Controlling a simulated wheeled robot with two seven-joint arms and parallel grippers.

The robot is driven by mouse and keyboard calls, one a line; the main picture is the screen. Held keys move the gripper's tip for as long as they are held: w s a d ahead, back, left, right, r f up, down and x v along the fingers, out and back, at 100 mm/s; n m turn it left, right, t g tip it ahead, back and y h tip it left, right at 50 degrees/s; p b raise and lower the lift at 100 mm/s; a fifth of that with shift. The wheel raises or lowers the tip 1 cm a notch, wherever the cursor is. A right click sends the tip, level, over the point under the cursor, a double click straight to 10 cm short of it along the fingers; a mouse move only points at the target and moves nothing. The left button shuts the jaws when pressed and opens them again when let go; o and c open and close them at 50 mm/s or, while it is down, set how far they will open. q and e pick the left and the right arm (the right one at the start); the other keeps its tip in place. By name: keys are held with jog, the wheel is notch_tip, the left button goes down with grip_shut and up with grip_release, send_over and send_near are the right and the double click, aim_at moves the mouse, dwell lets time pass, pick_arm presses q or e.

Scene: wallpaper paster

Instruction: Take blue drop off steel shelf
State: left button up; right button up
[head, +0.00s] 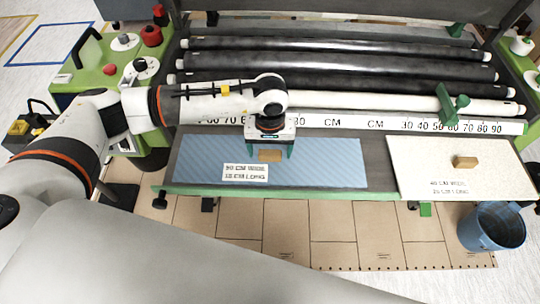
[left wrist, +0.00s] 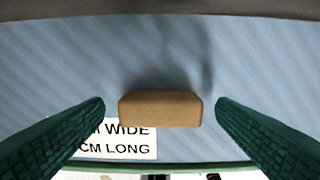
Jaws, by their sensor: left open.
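The blue drop (head: 320,165) is a flat striped blue sheet with a white size label. It lies on the grey steel shelf (head: 378,165). A small wooden block (left wrist: 160,109) stands up from its middle like a handle. My left gripper (head: 271,152) is open over this block. In the left wrist view its green fingers are on either side of the block, with a gap on each side. The blue drop fills most of that view. My right gripper is not in view.
A cream drop (head: 425,170) with its own wooden block (head: 465,162) lies right of the blue one. A ruler strip (head: 350,124) and several rolls (head: 340,75) lie behind. A blue bucket (head: 492,228) stands at the front right.

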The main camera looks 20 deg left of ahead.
pick_arm(q)
jog(key=shift+f, duration=0.1)
jog(key=shift+c, duration=0.3)
jog(key=c, duration=1.1)
